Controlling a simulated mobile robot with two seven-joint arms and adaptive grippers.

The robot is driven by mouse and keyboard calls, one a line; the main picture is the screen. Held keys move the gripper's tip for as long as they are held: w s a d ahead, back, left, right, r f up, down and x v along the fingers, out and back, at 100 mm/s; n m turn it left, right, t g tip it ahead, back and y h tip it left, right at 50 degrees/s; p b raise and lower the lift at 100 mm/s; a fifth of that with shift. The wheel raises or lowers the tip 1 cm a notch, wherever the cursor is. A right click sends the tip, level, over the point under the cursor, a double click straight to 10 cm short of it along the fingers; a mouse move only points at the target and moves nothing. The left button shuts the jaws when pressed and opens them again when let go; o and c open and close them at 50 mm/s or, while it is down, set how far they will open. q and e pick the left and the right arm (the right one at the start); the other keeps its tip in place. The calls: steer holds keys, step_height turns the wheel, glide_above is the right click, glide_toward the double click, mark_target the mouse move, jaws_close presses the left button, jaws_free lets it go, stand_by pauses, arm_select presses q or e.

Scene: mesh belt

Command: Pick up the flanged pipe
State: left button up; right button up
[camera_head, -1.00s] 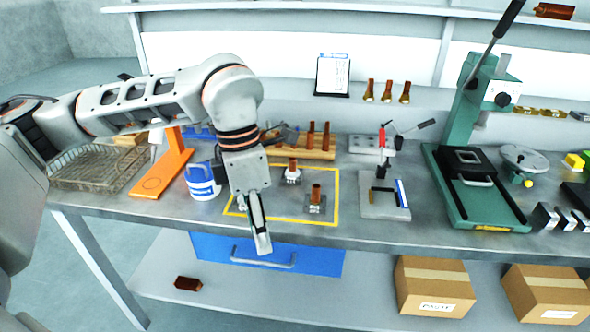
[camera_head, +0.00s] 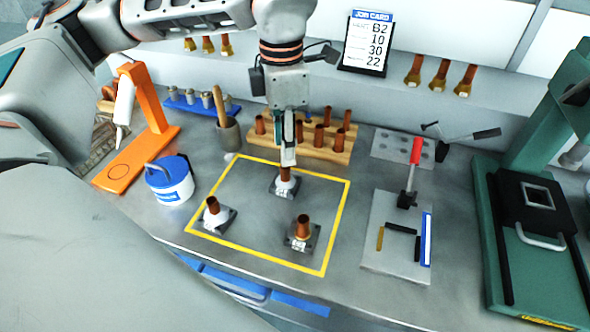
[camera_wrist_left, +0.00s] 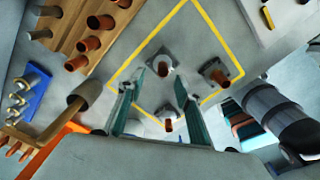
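Three flanged pipes, copper tubes on square metal flange plates, stand upright inside the yellow outline. In the head view they are the back one (camera_head: 285,176), the front-left one (camera_head: 213,213) and the front-right one (camera_head: 303,231). The wrist view shows one pipe (camera_wrist_left: 163,66) beyond the gap between the fingertips, another (camera_wrist_left: 217,76) to the right and a third (camera_wrist_left: 168,125) lower down. My left gripper (camera_head: 288,155) points down at the back pipe and overlaps its top; contact is unclear. In the wrist view its fingers (camera_wrist_left: 159,80) are apart, with nothing gripped. My right gripper is out of view.
A wooden rack (camera_head: 335,153) of copper tubes stands behind the outline. A blue-white tub (camera_head: 172,186) and orange stand (camera_head: 130,172) are left. A toggle-clamp fixture (camera_head: 388,262) and green press (camera_head: 525,240) are right. Bare table surrounds the front pipes.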

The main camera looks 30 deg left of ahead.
mark_target(285, 170)
arm_select(q)
steer(key=shift+s+f, duration=0.25)
steer(key=shift+f, duration=0.7)
step_height(285, 170, down, 5)
steer(key=shift+d+f, duration=0.1)
steer(key=shift+d, duration=0.05)
jaws_close()
